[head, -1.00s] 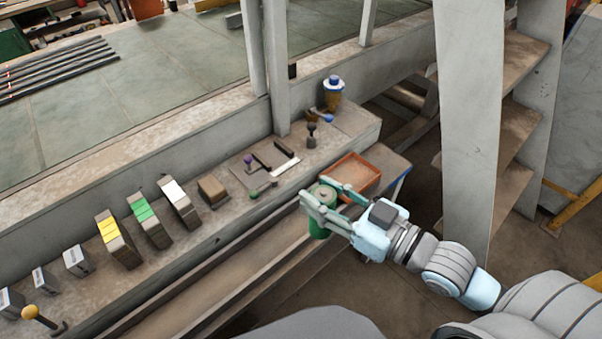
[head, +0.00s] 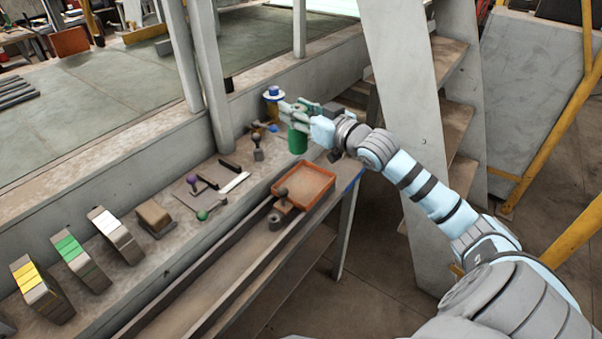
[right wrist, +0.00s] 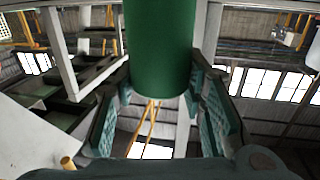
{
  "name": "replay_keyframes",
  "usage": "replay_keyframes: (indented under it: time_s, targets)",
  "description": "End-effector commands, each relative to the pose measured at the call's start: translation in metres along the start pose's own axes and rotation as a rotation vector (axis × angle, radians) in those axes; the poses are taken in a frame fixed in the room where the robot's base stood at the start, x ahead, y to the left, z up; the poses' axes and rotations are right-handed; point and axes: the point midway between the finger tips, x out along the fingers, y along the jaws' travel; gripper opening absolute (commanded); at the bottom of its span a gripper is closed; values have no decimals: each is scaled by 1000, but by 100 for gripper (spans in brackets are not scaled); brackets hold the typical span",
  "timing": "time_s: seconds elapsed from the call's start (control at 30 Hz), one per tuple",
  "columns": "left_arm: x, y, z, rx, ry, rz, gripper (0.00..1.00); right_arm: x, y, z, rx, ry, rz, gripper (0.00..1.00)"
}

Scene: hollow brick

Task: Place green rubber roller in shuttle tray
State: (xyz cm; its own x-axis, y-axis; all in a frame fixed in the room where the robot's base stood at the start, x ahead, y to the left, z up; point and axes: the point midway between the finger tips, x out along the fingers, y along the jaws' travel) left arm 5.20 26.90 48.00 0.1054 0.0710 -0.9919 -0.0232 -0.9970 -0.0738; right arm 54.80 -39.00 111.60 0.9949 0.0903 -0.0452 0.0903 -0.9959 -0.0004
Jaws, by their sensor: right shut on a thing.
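The green rubber roller (head: 298,142) is a green cylinder, held roughly upright in my right gripper (head: 297,114). In the right wrist view the roller (right wrist: 161,50) shows large between the two padded fingers, which are shut on it. The shuttle tray (head: 318,195) is a shallow orange-brown tray at the end of a long rail. The roller hangs above and behind the tray's far edge in the head view, apart from it. The tray floor looks bare. My left gripper is not in view.
A knobbed grey part (head: 282,202) stands at the tray's left side. A blue-topped yellow object (head: 273,98) is on the ledge close behind my gripper. Several blocks and small levers line the ledge.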

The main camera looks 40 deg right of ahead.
Motion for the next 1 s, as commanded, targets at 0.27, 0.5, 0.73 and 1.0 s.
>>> replay_keyframes:
  time_s: [0.27,0.5,0.73,1.0]
  targets:
    - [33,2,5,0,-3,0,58,4,0,97,2,1,0,0]
    - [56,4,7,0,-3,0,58,6,0,139,2,0,0,0]
    - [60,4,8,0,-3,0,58,6,0,148,-1,2,-1,0]
    - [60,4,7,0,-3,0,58,6,0,148,-1,-1,-1,58]
